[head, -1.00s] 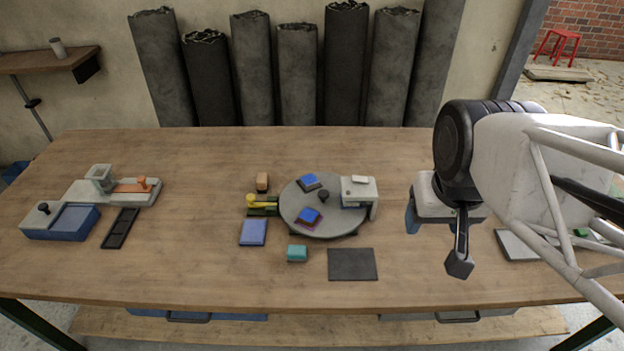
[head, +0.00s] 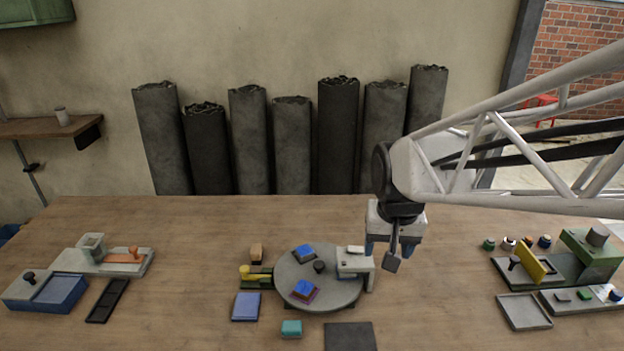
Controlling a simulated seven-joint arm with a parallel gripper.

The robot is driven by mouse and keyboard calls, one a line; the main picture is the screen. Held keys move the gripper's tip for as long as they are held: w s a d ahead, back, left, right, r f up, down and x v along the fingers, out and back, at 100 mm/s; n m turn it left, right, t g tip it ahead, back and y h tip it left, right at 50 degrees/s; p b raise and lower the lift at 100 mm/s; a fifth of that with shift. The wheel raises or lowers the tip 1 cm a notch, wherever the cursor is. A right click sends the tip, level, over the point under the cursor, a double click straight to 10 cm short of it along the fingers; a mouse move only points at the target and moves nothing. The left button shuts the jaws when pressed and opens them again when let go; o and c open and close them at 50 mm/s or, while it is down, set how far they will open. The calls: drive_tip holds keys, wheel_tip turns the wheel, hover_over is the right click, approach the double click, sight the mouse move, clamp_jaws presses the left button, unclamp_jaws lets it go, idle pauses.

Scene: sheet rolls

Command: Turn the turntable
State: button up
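The turntable (head: 330,290) is a round grey disc on the table, right of the picture's middle-left. A black knob (head: 319,267) stands near its centre. Two blue blocks sit on it, one at the back (head: 303,252) and one at the front on a reddish piece (head: 305,290). A light grey bridge-like block (head: 354,262) stands over its right edge. My gripper (head: 390,248) hangs pointing down, just right of and above this block, apart from the knob. Blue fingertips show partly, with a dark part in front, so its opening is unclear.
A yellow-handled green fixture (head: 256,276) stands at the turntable's left. A blue pad (head: 245,306), a teal block (head: 291,328) and a dark mat (head: 350,337) lie in front. Fixtures stand at far left (head: 45,290) and far right (head: 590,262). The table's back is clear.

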drive_tip(key=w+a+f+g, duration=0.1)
drive_tip(key=w+a+f, duration=0.15)
drive_tip(key=w, duration=0.35)
drive_tip(key=w+a+f, duration=0.2)
drive_tip(key=w+f, duration=0.2)
drive_tip(key=w, duration=0.1)
drive_tip(key=m, duration=0.2)
hover_over(319, 264)
drive_tip(key=shift+g, duration=0.4)
wheel_tip(319, 264, down, 12)
drive_tip(key=shift+f, duration=0.15)
drive_tip(key=shift+f, duration=0.2)
drive_tip(key=shift+f, duration=3.7)
clamp_jaws()
